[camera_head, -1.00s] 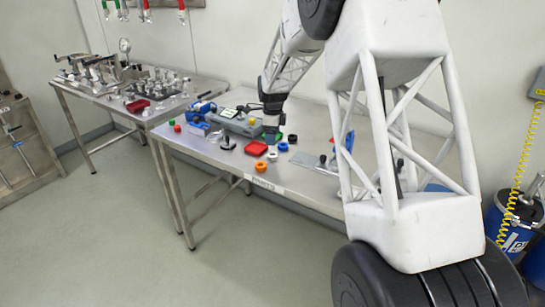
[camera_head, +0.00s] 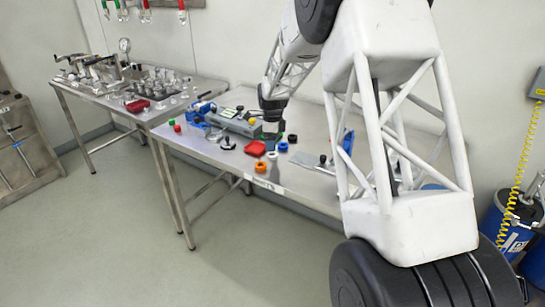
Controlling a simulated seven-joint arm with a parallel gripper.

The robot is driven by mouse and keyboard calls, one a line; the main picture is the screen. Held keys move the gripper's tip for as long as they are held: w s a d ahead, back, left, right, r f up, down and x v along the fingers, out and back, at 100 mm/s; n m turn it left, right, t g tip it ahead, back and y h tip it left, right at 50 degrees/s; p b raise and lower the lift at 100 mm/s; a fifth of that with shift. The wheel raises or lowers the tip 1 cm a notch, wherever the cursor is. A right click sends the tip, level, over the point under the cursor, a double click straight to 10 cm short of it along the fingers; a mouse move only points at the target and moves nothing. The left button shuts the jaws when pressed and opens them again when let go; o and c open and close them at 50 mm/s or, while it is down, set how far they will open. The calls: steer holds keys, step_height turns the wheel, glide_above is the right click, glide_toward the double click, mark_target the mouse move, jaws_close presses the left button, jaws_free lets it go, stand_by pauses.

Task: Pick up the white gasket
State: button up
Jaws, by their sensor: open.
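A small pale piece (camera_head: 269,145) shows on the steel table (camera_head: 215,152) just under my gripper (camera_head: 270,131); it may be the white gasket, but it is too small to be sure. My gripper is open and points down, a little above the table among small coloured parts. The fingertips are small and dark here, and whether they touch anything cannot be told.
Close by are a red part (camera_head: 254,148), an orange ring (camera_head: 260,167), a blue ring (camera_head: 283,147) and a black ring (camera_head: 292,138). A grey device (camera_head: 232,122) stands just left of my gripper.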

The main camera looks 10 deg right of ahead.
steer(key=shift+f, duration=0.15)
steer(key=shift+f, duration=2.45)
steer(key=c, duration=1)
steer(key=shift+r, duration=0.1)
steer(key=shift+r, duration=1.4)
steer(key=shift+s+r, duration=0.25)
steer(key=shift+r, duration=0.1)
steer(key=s, duration=0.5)
steer(key=s+r, duration=0.1)
steer(key=s, duration=0.9)
steer(key=shift+s+a+r, duration=0.15)
steer(key=shift+s+a, duration=0.1)
steer(key=shift+s, duration=0.05)
